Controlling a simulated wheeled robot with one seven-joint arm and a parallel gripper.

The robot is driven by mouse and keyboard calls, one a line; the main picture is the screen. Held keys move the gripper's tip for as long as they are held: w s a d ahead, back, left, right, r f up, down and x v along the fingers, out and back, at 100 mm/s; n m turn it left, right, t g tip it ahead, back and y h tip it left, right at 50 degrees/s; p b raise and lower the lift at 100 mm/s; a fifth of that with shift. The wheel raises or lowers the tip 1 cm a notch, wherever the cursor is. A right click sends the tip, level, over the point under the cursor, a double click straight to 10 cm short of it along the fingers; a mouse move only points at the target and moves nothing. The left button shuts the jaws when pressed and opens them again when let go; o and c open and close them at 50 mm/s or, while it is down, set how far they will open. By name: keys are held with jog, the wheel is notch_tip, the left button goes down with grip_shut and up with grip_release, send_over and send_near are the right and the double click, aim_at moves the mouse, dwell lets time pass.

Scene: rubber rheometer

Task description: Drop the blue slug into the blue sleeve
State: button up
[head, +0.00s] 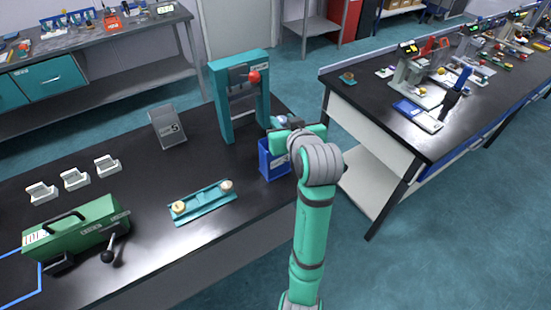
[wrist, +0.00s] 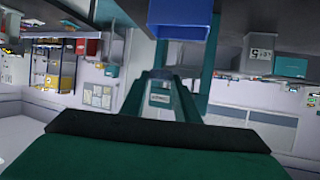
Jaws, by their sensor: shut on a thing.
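A blue open-topped box (head: 273,162), seemingly the blue sleeve, stands at the right edge of the near bench. In the upturned wrist view its blue wall (wrist: 180,18) shows at the top. My gripper (head: 285,127) is just above and behind the box, close to its rim. It is shut on a small pale-blue piece (head: 278,121), which I take to be the blue slug. The piece is mostly hidden by the gripper, and I cannot tell whether it is over the opening. In the wrist view the dark green gripper body (wrist: 150,150) fills the bottom and the slug is not distinguishable.
A teal frame with a red knob (head: 254,77) stands behind the box. A teal tray (head: 205,206) with two tan pieces lies to the left. A grey sign (head: 168,126), white holders (head: 75,179) and a green machine (head: 75,230) stand farther left. A second bench is at right.

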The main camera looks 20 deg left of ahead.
jog(key=shift+f, duration=0.45)
jog(key=o, duration=1.1)
jog(key=v, duration=1.1)
